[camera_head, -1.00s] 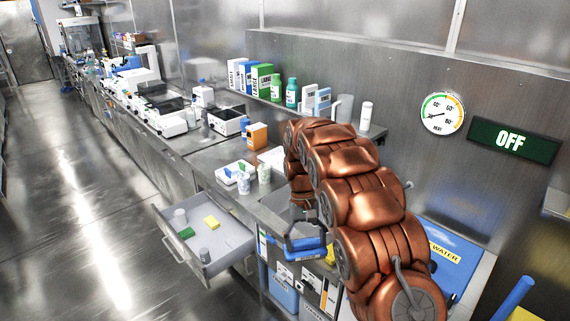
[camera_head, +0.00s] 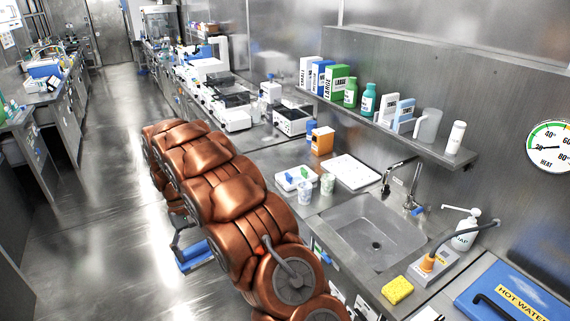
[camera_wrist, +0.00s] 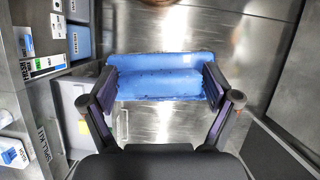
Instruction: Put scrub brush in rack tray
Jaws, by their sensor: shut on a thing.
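My gripper (camera_wrist: 162,88) is shut on the blue scrub brush (camera_wrist: 160,72), which lies crosswise between the two fingers in the wrist view. In the head view the blue scrub brush (camera_head: 195,257) shows low at the left of my copper arm, held above the floor. The arm hides part of my gripper there. A white, flat tray (camera_head: 350,171) with a dotted surface, which looks like the rack tray, lies on the counter behind the sink. It looks empty. My gripper is well apart from it.
A small white tray (camera_head: 294,179) with blue and green items and two cups (camera_head: 327,184) stand left of the sink (camera_head: 368,230). A faucet (camera_head: 400,187) rises behind the sink. A yellow sponge (camera_head: 397,290) lies in front. A shelf (camera_head: 400,135) with boxes and bottles runs above.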

